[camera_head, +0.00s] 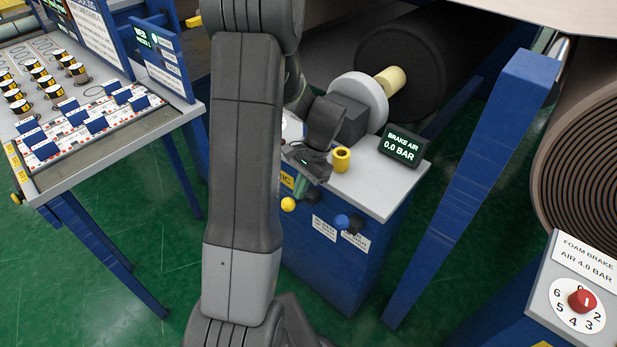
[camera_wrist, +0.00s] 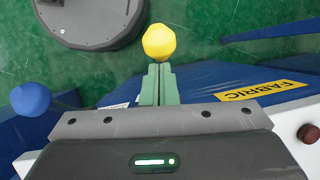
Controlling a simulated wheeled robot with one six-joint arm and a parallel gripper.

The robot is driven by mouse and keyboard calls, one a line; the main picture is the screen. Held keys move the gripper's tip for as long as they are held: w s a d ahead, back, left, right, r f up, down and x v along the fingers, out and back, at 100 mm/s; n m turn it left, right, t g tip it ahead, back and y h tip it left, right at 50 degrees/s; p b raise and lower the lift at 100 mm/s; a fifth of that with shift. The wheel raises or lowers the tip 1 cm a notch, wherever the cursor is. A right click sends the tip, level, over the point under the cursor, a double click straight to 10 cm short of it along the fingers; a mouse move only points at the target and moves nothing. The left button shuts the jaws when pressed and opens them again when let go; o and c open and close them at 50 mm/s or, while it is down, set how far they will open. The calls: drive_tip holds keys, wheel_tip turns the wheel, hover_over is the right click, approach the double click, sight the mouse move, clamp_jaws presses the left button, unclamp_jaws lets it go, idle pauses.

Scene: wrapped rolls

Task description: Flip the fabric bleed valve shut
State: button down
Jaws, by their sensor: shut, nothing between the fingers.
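A yellow ball knob (camera_head: 288,204) sticks out from the front of the blue cabinet (camera_head: 320,262), just below a partly hidden yellow label (camera_head: 287,181). In the wrist view the same yellow knob (camera_wrist: 159,42) sits right beyond my green fingertips, and the label (camera_wrist: 264,90) reads FABRIC. The valve's lever behind the knob is hidden, so its position cannot be told. My gripper (camera_wrist: 157,72) is shut and empty, its fingertips close to the knob; contact cannot be told. It also shows in the head view (camera_head: 301,188), beside the knob.
A blue ball knob (camera_head: 341,221) sits to the right on the cabinet front, above white labels. On the cabinet top are a yellow ring-shaped part (camera_head: 341,158) and a display (camera_head: 402,146) reading BRAKE AIR 0.0 BAR. A blue post (camera_head: 470,180) stands at right, a work table (camera_head: 100,150) at left.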

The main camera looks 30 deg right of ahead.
sight(291, 205)
drive_tip(key=shift+a+f, duration=0.2)
drive_tip(key=shift+a, duration=0.05)
idle(0.3)
drive_tip(key=a+f+h+b, duration=0.1)
drive_tip(key=t+h+b, duration=0.1)
drive_tip(key=b, duration=0.1)
drive_tip(key=s+a+f+h+b, duration=0.1)
drive_tip(key=b, duration=0.1)
drive_tip(key=shift+s+a+f+t+h, duration=0.1)
drive_tip(key=shift+a+f+t+h, duration=0.2)
drive_tip(key=shift+f, duration=0.05)
drive_tip(key=h+b, duration=0.1)
drive_tip(key=b, duration=0.1)
drive_tip(key=a+f+h+b, duration=0.1)
drive_tip(key=b, duration=0.1)
drive_tip(key=f+t+h+b, duration=0.1)
drive_tip(key=b, duration=0.1)
drive_tip(key=shift+s+a+f, duration=0.15)
drive_tip(key=shift+s+a, duration=0.05)
drive_tip(key=shift+s, duration=0.1)
drive_tip(key=b, duration=0.1)
drive_tip(key=f+b, duration=0.1)
drive_tip(key=b, duration=0.1)
drive_tip(key=shift+s+a+f, duration=0.1)
drive_tip(key=shift+a+f, duration=0.1)
drive_tip(key=shift+a, duration=0.05)
drive_tip(key=shift+s+a+f, duration=0.1)
drive_tip(key=shift+s+f, duration=0.1)
drive_tip(key=shift+s, duration=0.05)
drive_tip(key=shift+r, duration=0.1)
